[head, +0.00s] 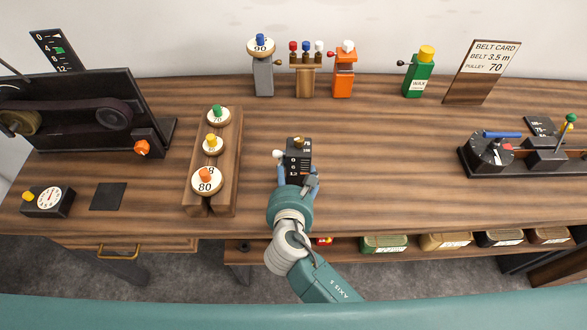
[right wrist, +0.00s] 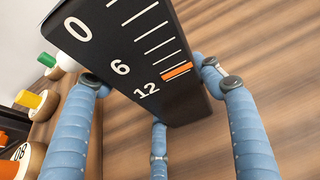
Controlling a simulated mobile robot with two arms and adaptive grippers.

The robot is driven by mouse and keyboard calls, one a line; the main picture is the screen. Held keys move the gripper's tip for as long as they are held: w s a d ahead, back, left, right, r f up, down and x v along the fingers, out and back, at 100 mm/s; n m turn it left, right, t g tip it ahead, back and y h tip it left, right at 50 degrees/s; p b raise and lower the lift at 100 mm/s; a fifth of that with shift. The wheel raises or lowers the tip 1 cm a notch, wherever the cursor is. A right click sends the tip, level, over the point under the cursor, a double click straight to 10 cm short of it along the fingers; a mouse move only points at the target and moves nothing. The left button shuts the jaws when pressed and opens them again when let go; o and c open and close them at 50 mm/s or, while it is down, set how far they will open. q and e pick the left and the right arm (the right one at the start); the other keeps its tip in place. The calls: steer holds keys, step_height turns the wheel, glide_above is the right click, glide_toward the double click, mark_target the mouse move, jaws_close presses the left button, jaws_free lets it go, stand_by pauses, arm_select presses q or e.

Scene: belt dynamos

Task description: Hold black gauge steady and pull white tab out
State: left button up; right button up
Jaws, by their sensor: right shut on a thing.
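The black gauge (head: 299,158) is a dark block with a brass-coloured piece on top, near the middle of the workbench. In the right wrist view its face (right wrist: 130,40) shows 0, 6 and 12, with an orange mark near 12. The white tab (head: 277,154) sticks out of its left side; a white knob (right wrist: 47,59) shows there in the wrist view. My right gripper (head: 298,176) has its blue fingers around the near end of the gauge and is shut on it. Whether the gauge touches the bench is unclear. My left gripper is not in view.
A wooden rack (head: 227,165) with numbered pulleys stands left of the gauge. A belt machine (head: 75,110) is farther left. An orange post (head: 344,80) and a green post (head: 418,78) stand at the back. A black device (head: 492,152) is at right.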

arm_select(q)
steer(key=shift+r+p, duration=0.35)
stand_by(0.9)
